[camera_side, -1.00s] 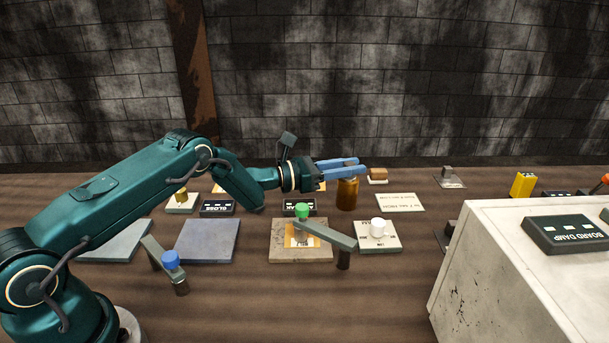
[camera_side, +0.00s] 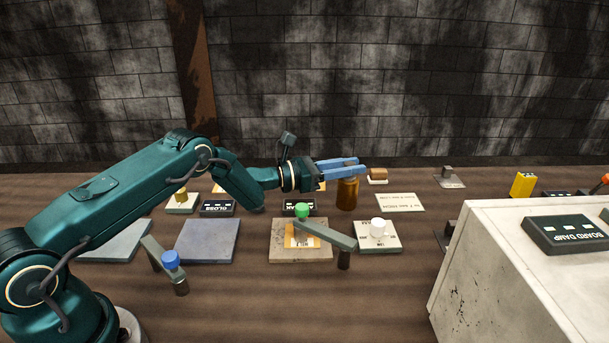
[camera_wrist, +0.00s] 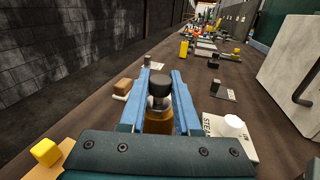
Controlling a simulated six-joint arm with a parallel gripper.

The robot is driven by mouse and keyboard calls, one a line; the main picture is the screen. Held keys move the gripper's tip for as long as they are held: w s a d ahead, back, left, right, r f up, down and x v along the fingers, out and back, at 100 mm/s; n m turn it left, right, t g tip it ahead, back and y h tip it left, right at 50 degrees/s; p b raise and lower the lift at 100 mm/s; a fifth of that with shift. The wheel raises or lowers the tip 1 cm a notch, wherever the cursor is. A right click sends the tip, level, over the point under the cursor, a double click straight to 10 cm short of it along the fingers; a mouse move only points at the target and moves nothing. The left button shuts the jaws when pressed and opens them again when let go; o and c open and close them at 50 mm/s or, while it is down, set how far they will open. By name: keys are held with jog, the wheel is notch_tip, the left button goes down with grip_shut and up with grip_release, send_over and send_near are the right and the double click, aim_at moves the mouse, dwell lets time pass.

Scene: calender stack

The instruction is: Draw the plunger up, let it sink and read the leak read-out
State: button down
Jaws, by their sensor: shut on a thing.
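The amber cylinder (camera_side: 347,194) stands upright on the bench at mid-right in the side view. It also shows in the wrist view (camera_wrist: 158,126), below my fingers. A dark round plunger knob (camera_wrist: 159,84) sits above it between the blue fingers. My gripper (camera_side: 358,167) is level over the cylinder's top and shut on the knob; in the side view the fingers mostly hide the knob. A small black read-out (camera_side: 299,208), its label partly legible as "AK", stands behind the green-topped post. Its value cannot be read.
A lever with a green knob (camera_side: 303,211) and a white knob on a plate (camera_side: 378,228) stand in front. A large pale cabinet (camera_side: 500,260) fills the right front.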

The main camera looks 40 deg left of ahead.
dwell(0.3)
jog(key=shift+r, duration=3.05)
